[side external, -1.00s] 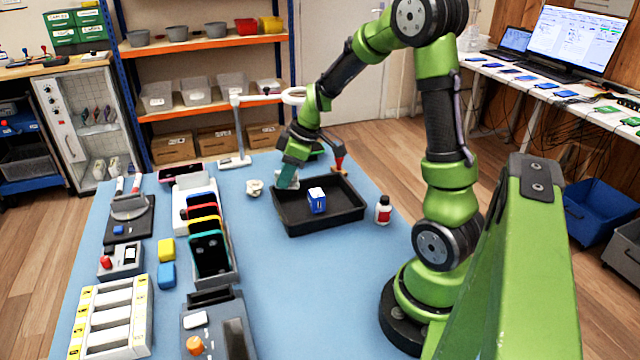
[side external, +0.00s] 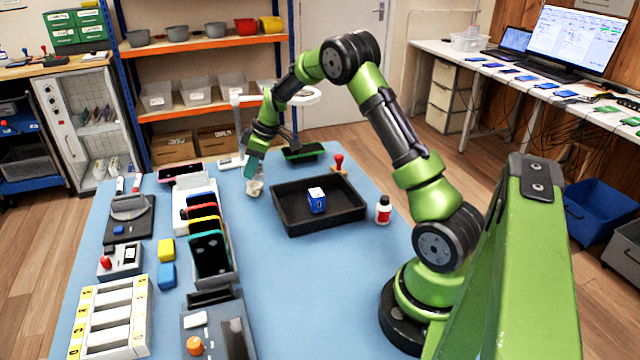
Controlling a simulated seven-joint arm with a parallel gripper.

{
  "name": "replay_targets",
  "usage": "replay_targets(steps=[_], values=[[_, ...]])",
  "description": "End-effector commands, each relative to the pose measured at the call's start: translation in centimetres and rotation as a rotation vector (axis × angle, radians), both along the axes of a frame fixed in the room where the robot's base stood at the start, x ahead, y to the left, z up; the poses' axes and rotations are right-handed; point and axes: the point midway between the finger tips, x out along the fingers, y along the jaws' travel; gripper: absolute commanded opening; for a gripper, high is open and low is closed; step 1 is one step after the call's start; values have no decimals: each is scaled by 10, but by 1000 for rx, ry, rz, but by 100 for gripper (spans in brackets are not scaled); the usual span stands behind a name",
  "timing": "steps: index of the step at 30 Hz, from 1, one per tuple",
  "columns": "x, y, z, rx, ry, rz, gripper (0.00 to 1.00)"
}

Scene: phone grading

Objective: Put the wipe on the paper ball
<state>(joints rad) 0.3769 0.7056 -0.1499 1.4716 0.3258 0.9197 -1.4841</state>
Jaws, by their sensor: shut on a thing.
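My gripper (side external: 251,173) is shut and points down at the back of the blue table, left of the black tray. The crumpled whitish paper ball (side external: 255,190) sits on the table directly below the fingertips. I cannot tell whether the wipe touches the ball.
The black tray (side external: 287,222) holds a blue-and-white box (side external: 316,200). A phone rack (side external: 226,265) is at left. A white ring lamp (side external: 300,96) stands behind. The table's front middle is clear.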

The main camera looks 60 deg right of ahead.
Motion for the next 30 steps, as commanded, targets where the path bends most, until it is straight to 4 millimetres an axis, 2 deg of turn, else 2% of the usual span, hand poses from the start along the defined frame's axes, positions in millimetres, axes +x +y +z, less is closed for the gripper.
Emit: replay_targets(steps=[2, 13, 14, 18, 26, 30], values=[[0, 0, -8, -1, 1, 1, 0], [0, 0, -12, 0, -1, 0, 0], [0, 0, -12, 0, -1, 0, 27], [0, 0, -11, 0, -1, 0, 48], [0, 0, -11, -1, -1, 1, 48], [-1, -1, -2, -3, -4, -1, 48]])
